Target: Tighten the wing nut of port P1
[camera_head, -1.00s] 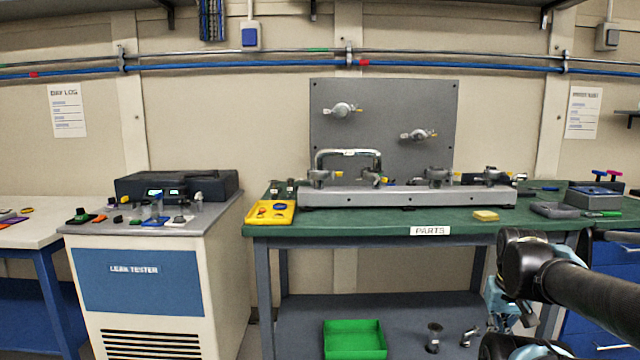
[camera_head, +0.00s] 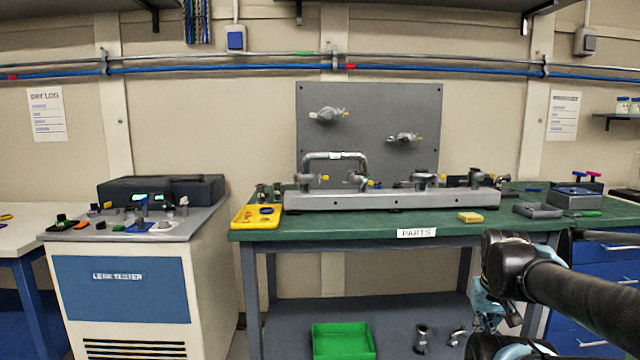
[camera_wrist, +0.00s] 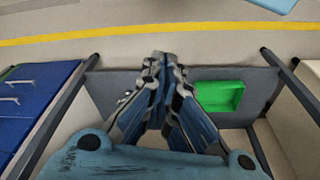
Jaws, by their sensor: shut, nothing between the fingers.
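A long grey rail (camera_head: 390,201) lies on the green bench, with several metal port fittings along it. A fitting (camera_head: 306,182) stands at its left end, another (camera_head: 424,180) right of the middle, and one (camera_head: 476,178) near the right end. Small yellow parts show beside some fittings. I cannot read any port label or make out which wing nut belongs to P1. My gripper (camera_wrist: 163,58) is shut and empty in the wrist view, its fingertips together. It points down over the lower shelf, in front of the bench and well away from the rail.
The green bench (camera_head: 330,231) carries a yellow tray (camera_head: 242,223), a yellow block (camera_head: 470,217) and a grey tray (camera_head: 537,210). A green bin (camera_head: 343,342) sits on the lower shelf, also in the wrist view (camera_wrist: 220,97). A leak tester (camera_head: 125,290) stands left.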

